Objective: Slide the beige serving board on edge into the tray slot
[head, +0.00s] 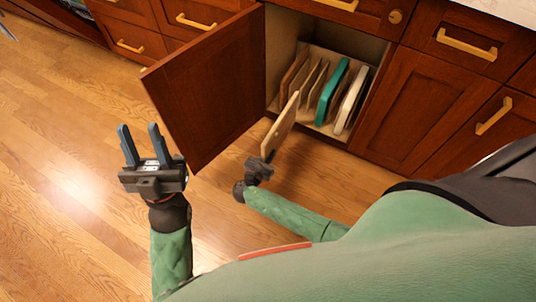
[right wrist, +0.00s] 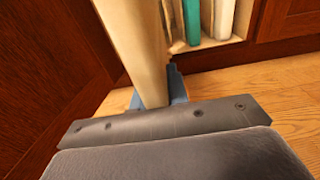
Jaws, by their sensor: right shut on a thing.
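The beige serving board (head: 279,127) is held on edge in front of the open cabinet, its far end at the cabinet opening. My right gripper (head: 266,160) is shut on its near end. In the right wrist view the board (right wrist: 138,45) rises from between the blue fingers (right wrist: 157,95) and points toward the cabinet. The tray rack (head: 327,128) inside the cabinet holds several upright boards, among them a teal one (head: 332,91) and a cream one (head: 351,99). The board partly hides the rack's left slots. My left gripper (head: 139,130) is open and empty over the floor.
The open cabinet door (head: 207,88) stands to the left of the board and my right gripper. Closed drawers and a closed cabinet door (head: 410,108) flank the opening. The wooden floor (head: 75,130) is clear at the left.

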